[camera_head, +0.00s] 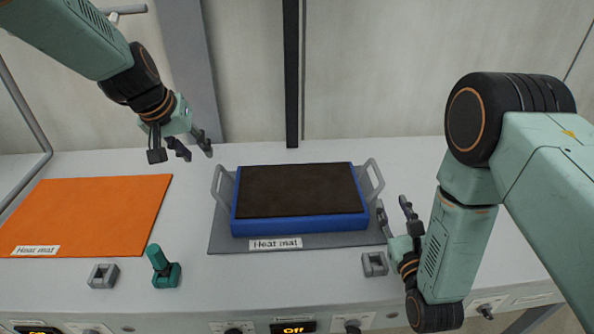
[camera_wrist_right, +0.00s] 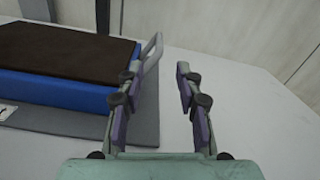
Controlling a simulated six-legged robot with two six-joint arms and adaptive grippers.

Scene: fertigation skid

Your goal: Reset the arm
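My left gripper (camera_head: 190,147) hangs above the back left of the bench, open and empty, between the orange mat and the blue tray. My right gripper (camera_head: 394,209) is at the right end of the blue tray, beside its right handle. In the right wrist view my right gripper (camera_wrist_right: 157,100) has its fingers spread with nothing between them. The blue tray (camera_head: 300,226), filled with dark brown material, sits on a grey heat mat (camera_head: 222,240). It also shows in the right wrist view (camera_wrist_right: 60,91). Its right handle (camera_head: 373,178) stands clear of the fingers.
An orange heat mat (camera_head: 90,213) lies empty at the left. A green-handled device (camera_head: 163,268) and small grey blocks (camera_head: 103,276) (camera_head: 375,264) stand along the front edge. The display (camera_head: 293,327) reads Off. A dark post (camera_head: 291,75) rises behind the tray.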

